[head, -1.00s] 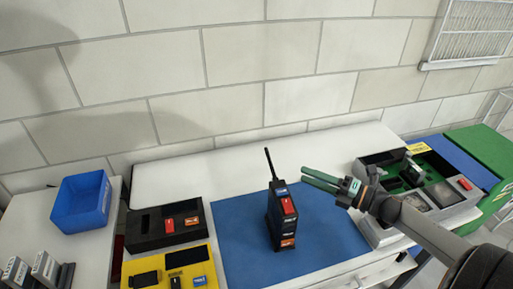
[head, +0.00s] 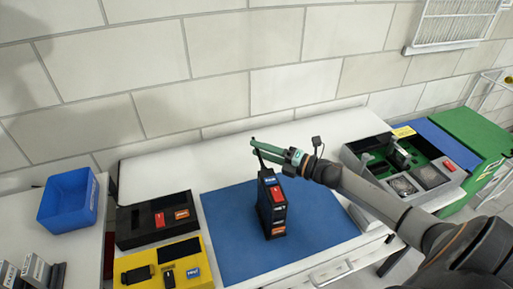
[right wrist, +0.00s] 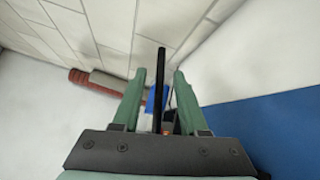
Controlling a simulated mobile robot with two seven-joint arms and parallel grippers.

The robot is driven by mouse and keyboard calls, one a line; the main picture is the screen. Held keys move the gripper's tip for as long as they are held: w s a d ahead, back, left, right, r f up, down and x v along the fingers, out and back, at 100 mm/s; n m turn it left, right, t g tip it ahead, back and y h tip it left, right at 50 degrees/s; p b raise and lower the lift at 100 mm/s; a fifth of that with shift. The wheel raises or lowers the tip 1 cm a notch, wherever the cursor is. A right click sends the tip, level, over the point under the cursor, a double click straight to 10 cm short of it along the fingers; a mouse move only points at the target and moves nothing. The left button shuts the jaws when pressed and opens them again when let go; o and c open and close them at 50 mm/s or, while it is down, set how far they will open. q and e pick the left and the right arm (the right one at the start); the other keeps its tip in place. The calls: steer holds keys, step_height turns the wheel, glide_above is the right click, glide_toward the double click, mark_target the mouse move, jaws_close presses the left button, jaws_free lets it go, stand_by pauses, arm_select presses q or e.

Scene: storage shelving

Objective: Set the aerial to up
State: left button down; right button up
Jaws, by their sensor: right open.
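A black handheld radio (head: 273,205) with red and orange parts stands upright on a blue mat (head: 225,225). Its thin black aerial (head: 262,162) rises from the radio's top left and leans a little left; its upper part is mostly hidden behind my right gripper (head: 254,145). My right gripper is open, with green fingers reaching in from the right at the aerial's height. In the right wrist view the aerial (right wrist: 161,80) is a dark bar between the two open fingers (right wrist: 158,85), with a gap on each side. My left gripper is not in view.
A black tray (head: 140,238) and a yellow tray (head: 205,250) with small parts lie left of the mat. A blue bin (head: 68,205) is farther left. A grey case (head: 440,196) stands at the right, under my right arm. The wall is behind the bench.

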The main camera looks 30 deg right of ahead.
steer(key=shift+w+a, duration=0.35)
steer(key=shift+w, duration=0.3)
jaws_close()
stand_by(1.1)
